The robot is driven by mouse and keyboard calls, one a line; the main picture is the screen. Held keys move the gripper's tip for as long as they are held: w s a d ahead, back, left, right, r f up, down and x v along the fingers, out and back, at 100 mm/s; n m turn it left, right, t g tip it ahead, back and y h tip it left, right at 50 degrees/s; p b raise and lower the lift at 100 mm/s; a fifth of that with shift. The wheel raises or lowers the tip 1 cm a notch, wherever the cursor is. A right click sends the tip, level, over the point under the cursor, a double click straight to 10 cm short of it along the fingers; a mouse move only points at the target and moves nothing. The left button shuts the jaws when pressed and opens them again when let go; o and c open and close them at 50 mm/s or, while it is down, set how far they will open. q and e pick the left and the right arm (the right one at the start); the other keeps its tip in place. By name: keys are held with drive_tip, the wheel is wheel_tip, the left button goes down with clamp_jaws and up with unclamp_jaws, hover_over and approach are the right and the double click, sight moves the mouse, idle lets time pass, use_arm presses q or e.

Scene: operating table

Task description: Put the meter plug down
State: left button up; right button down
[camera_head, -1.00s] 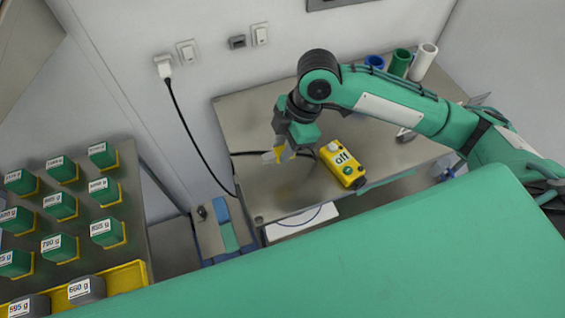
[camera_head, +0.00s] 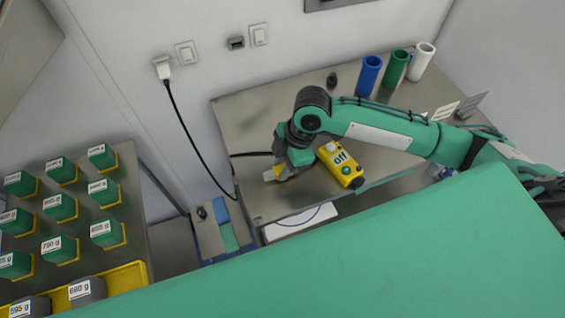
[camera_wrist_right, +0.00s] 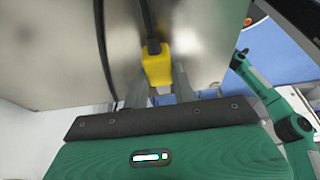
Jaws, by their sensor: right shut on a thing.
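My right gripper (camera_head: 276,174) is low over the steel table (camera_head: 250,118), left of the yellow meter box (camera_head: 341,165) with its "off" label. It is shut on the yellow meter plug (camera_wrist_right: 156,70), whose black cable runs upward in the right wrist view. Only a small yellow part of the plug (camera_head: 285,176) shows in the head view. I cannot tell whether the plug touches the tabletop. My left gripper is not in view.
Blue (camera_head: 369,75), green (camera_head: 394,67) and white (camera_head: 421,61) cylinders stand at the table's back right. A white plug (camera_head: 162,69) with a black cable sits in a wall socket. Labelled green weights (camera_head: 103,157) stand on the left rack. The table's back left is mostly clear.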

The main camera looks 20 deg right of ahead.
drive_tip(key=shift+f, duration=0.45)
drive_tip(key=c, duration=1.1)
unclamp_jaws()
drive_tip(key=shift+c, duration=0.2)
drive_tip(key=shift+r, duration=0.1)
drive_tip(key=shift+r, duration=0.35)
drive_tip(key=b+v, duration=0.1)
drive_tip(key=v, duration=1.1)
drive_tip(key=shift+r, duration=0.2)
